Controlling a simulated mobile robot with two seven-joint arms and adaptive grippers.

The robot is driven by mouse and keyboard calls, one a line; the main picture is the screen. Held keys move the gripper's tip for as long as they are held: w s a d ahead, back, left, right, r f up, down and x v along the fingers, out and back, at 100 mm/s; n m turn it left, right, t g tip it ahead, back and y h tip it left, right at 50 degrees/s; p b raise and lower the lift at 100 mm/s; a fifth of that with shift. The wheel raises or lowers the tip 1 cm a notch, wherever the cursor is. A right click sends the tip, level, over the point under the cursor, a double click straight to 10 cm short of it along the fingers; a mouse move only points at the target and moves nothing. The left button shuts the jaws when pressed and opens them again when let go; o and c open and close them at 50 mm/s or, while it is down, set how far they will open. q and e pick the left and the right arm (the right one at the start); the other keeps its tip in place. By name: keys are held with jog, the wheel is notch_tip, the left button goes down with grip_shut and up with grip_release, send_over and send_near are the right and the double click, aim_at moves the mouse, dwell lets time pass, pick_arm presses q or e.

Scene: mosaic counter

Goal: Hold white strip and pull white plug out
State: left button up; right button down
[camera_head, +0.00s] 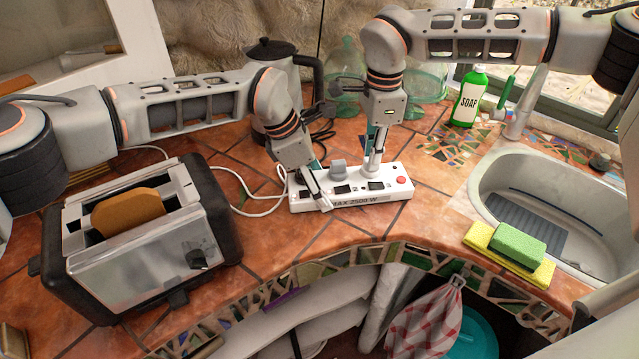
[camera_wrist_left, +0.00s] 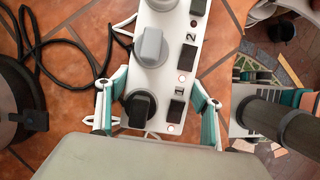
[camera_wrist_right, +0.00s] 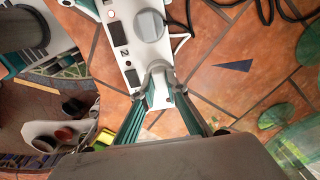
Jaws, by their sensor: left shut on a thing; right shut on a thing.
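The white power strip (camera_head: 345,198) lies on the tiled counter, with a red switch at its right end. My left gripper (camera_head: 309,180) is shut across the strip's left end, one finger on each long side; the left wrist view shows a black plug (camera_wrist_left: 140,107) between its fingers. A grey plug (camera_head: 338,168) stands in the strip's middle and also shows in the left wrist view (camera_wrist_left: 151,45). My right gripper (camera_head: 376,152) points down over the strip's right part. It is shut on the white plug (camera_wrist_right: 160,87). I cannot tell whether the plug's pins are in the socket.
A toaster (camera_head: 150,245) with bread stands at the left. A dark-lidded kettle (camera_head: 285,65) and glass jars (camera_head: 426,80) stand behind. A soap bottle (camera_head: 468,97), sink (camera_head: 590,195) and green sponge (camera_head: 518,243) are at the right. The counter's front edge is close to the strip.

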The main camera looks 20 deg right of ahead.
dwell(0.4)
jog(key=shift+r, duration=2.3)
pick_arm(q)
jog(key=o, duration=0.9)
jog(key=v, duration=1.2)
